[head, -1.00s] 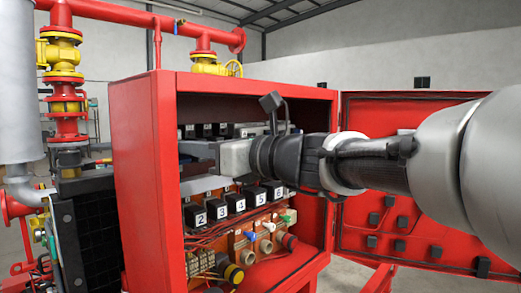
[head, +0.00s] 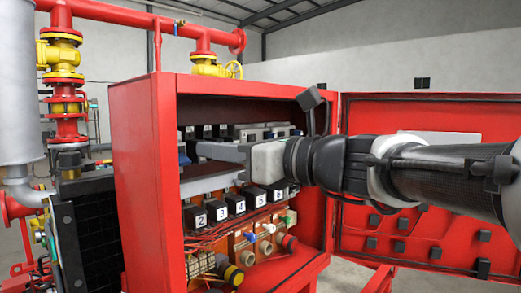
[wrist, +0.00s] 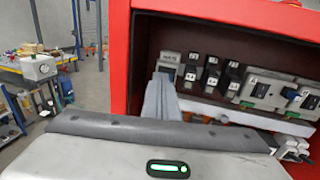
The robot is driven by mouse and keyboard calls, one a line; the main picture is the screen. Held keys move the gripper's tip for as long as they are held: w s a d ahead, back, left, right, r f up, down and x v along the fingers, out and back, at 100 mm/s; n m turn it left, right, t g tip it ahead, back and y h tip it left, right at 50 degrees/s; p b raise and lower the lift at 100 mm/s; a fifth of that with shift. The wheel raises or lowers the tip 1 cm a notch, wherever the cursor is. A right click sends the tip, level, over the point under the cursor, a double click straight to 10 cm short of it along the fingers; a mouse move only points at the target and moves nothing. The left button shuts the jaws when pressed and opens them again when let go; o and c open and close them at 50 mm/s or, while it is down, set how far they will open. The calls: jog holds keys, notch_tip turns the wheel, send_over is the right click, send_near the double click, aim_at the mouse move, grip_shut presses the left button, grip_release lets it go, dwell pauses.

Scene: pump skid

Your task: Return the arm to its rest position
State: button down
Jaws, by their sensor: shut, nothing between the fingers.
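My gripper (head: 198,151) reaches from the right into the open red cabinet (head: 145,150). Its grey fingers point left and are together, with nothing seen between them. The fingers are in front of the upper row of black modules and above the numbered black blocks (head: 218,210). In the wrist view my gripper (wrist: 160,82) shows as a grey finger shape in front of the cabinet's upper shelf of switches and modules (wrist: 235,88). The finger tips partly cover the parts behind them, and I cannot tell whether they touch anything.
The cabinet's red door (head: 430,190) stands open on the right, behind my arm. Red pipes with yellow valves (head: 62,55) stand at left. A bench (wrist: 40,65) with clutter is beyond in the wrist view.

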jog(key=s+d+f+n+g+h+p, duration=0.1)
jog(key=s+d+f+n+h+p, duration=0.1)
jog(key=s+d+f+n+h, duration=0.4)
jog(key=s+d+f+n+g+h+p, duration=0.2)
jog(key=s+d+f+n, duration=0.15)
jog(key=f+n, duration=0.55)
jog(key=s+d+f+n+h, duration=0.3)
jog(key=d+f+n+h, duration=0.1)
jog(key=d, duration=0.3)
jog(key=s+d+f+n+h+p, duration=0.1)
jog(key=s+d+f+n+h, duration=0.2)
jog(key=d, duration=0.4)
notch_tip(320, 180, down, 2)
jog(key=shift+d+n+h+p, duration=0.3)
jog(key=shift+d+n+h, duration=0.1)
jog(key=shift+n, duration=0.5)
